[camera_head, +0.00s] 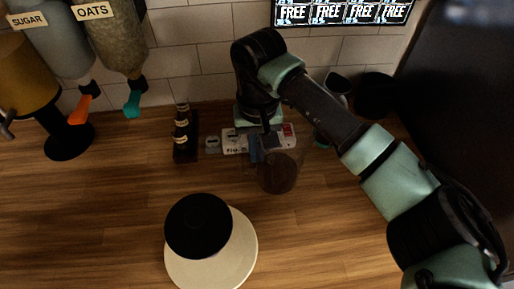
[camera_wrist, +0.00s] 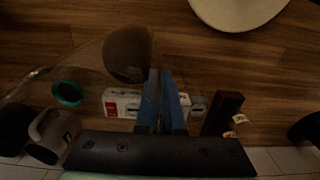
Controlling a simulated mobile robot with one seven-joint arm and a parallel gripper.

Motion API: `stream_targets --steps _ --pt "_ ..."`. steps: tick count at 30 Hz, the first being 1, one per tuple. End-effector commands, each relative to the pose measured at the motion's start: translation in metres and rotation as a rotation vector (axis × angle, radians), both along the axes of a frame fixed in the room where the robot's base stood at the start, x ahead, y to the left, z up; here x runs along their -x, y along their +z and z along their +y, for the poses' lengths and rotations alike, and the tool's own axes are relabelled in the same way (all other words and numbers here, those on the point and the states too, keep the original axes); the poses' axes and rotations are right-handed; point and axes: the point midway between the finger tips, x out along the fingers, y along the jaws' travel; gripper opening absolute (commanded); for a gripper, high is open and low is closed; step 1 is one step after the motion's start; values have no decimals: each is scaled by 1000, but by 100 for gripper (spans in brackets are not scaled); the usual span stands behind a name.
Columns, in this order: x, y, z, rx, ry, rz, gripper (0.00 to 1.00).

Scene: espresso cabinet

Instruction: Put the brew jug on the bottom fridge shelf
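The brew jug (camera_head: 278,174) is clear glass with dark brown contents, right of the counter's middle. In the wrist view its round dark contents (camera_wrist: 128,54) show just left of the fingertips, with faint glass outlines spreading left. My gripper (camera_head: 260,148) points down at the jug's upper left side. Its blue fingers (camera_wrist: 160,82) are close together in the wrist view and look shut on the glass wall of the jug. The exact contact is dim, and I cannot tell whether the jug touches the counter. I see no fridge shelf in either view.
A cream round base with a black disc (camera_head: 198,226) stands at the front. A dark rack of small bottles (camera_head: 184,140) and red-and-white packets (camera_head: 287,136) lie behind the jug. Dispensers (camera_head: 112,40) stand back left, dark cups (camera_head: 374,95) back right. The front-left counter is clear.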

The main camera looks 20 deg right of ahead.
Motion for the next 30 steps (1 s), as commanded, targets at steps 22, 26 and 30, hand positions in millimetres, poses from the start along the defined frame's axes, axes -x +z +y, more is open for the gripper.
stream_targets --steps 22,26,30 --pt "0 -6 0 0 0 -1 35" --pt "0 -5 0 0 0 -1 35" --pt "-1 3 -1 2 1 -3 35"
